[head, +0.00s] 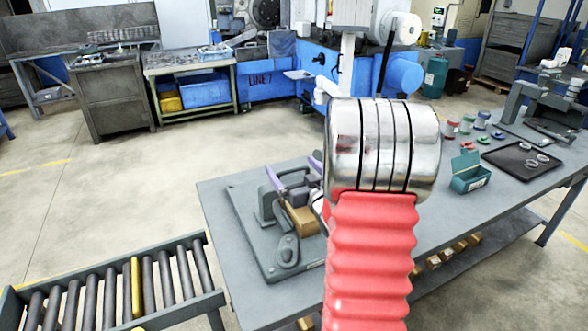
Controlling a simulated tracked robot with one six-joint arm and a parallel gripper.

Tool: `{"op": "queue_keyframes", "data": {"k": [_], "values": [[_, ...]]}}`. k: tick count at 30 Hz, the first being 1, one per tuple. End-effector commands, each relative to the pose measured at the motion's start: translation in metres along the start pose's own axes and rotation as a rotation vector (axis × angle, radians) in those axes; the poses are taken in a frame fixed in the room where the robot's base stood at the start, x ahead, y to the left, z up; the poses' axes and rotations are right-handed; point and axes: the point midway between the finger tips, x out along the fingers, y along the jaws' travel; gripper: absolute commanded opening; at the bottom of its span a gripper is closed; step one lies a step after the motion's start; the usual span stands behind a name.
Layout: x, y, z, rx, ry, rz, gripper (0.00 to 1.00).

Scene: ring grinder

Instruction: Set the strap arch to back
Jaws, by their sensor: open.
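A grey strapping fixture (246,208) sits on the left end of the grey workbench, with a dark flat base, a raised upright part and a rounded lever-like part (286,250) at its front. Two purple bar-like pieces show above it, one at the left (275,180) and one at the right, partly behind my arm. I take these to be part of the strap arch, but cannot be sure. The arch's tilt cannot be told. A brown box (301,219) sits in the fixture. My red arm and its metal joint cover the fixture's right side. My gripper is hidden behind them.
A roller conveyor (110,290) stands left of the workbench (215,200). A green bin (468,178), a black tray (523,158) with rings and several small coloured containers are on the bench's right. A blue grinder machine stands behind. Open floor lies left of the bench.

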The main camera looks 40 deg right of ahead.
Motion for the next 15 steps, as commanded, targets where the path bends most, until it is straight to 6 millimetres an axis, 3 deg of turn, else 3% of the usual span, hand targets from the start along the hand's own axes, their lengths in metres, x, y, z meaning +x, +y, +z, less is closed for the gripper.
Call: {"op": "queue_keyframes", "data": {"k": [3, 15], "values": [[-0.0002, -0.0001, 0.0, 0.0, 0.0, 0.0, 1.0], [-0.0003, -0.0002, 0.0, 0.0, 0.0, 0.0, 0.72]]}}
